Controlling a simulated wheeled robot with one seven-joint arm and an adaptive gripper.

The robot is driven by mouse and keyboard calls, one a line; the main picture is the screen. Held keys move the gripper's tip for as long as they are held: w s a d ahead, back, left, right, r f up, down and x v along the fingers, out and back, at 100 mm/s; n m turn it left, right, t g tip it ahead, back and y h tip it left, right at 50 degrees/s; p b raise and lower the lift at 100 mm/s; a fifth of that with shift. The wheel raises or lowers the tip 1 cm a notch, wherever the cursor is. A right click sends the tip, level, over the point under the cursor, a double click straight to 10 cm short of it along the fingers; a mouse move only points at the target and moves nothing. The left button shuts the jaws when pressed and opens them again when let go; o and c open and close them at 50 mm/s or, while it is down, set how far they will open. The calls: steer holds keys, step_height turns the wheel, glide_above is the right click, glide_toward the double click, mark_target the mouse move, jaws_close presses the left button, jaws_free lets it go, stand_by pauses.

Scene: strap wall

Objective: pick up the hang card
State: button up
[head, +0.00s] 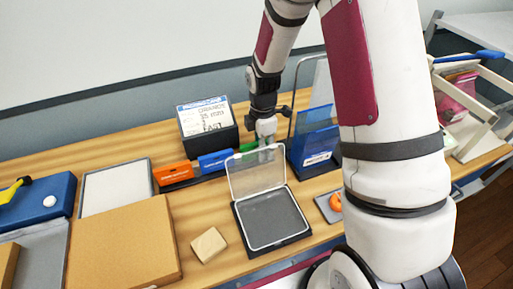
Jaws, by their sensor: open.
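My gripper (266,134) points down at the back of the wooden table, close to a green block (248,147) and behind the raised clear lid of a case. It is open; its fingertips are small here and I see nothing held. I cannot tell for certain which thing is the hang card. A printed white card (204,116) leans on the front of a black box, left of my gripper. Blue cards (316,146) stand in a clear and wire holder to the right of my gripper, partly hidden by my arm.
The open black case (270,219) with its clear lid stands in front of my gripper. Orange (175,173) and blue (216,161) blocks lie left of it. A wooden block (208,245) and a cardboard box (124,245) are at front left. A white rack (480,125) is far right.

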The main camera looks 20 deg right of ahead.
steer(key=c, duration=0.8)
steer(key=shift+r, duration=0.15)
steer(key=shift+c, duration=0.2)
